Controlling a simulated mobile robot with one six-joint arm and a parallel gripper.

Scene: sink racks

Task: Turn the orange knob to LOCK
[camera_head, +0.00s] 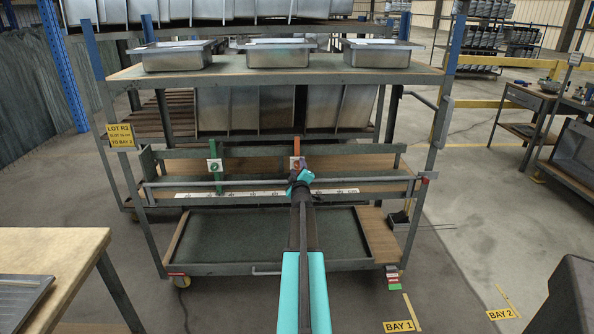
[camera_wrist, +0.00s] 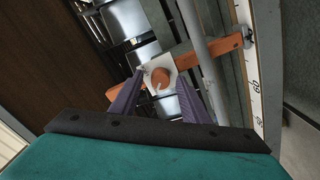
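The orange knob (camera_wrist: 160,77) sits on a white plate (camera_wrist: 152,64) fixed to an orange bar (camera_wrist: 205,54) in the wrist view. In the head view the orange bar (camera_head: 297,146) stands upright on the cart's middle shelf, and my gripper hides most of its lower part. My gripper (camera_wrist: 160,85) is open, with one dark finger on each side of the knob; whether either finger touches it I cannot tell. In the head view my gripper (camera_head: 300,178) reaches in over the ruler. No LOCK marking can be read.
A green bar (camera_head: 215,145) with a white plate stands left along the same rail (camera_head: 260,182). A white ruler strip (camera_head: 250,193) runs in front. Metal pans (camera_head: 277,54) stand on the shelf above. The cart's lower tray (camera_head: 230,240) looks empty.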

